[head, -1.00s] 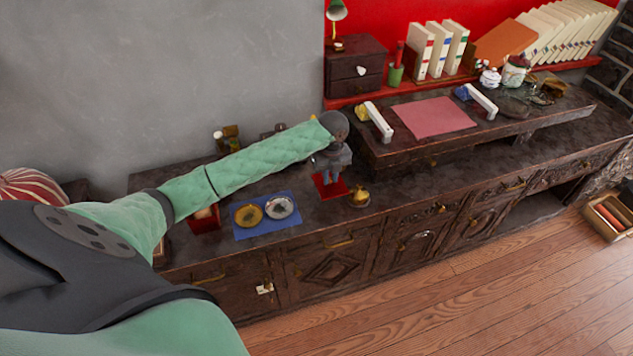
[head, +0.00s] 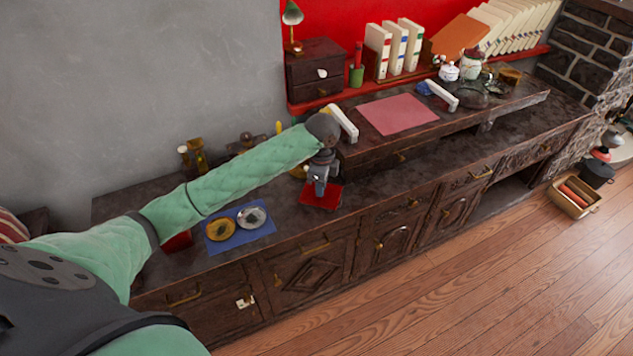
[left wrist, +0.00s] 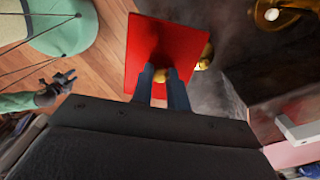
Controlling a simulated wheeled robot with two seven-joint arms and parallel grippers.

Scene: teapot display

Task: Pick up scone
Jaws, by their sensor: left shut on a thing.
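In the left wrist view the fingers (left wrist: 162,82) point down onto the red square (left wrist: 180,42), which hides part of a gold thing (left wrist: 206,56). I cannot pick out a scone by its look.
A blue mat (head: 238,240) with a gold and a silver dish lies left of the red square. A raised shelf (head: 365,148) with a pink sheet (head: 398,115) and white bars stands behind right. Clear counter (head: 400,172) lies to the right.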

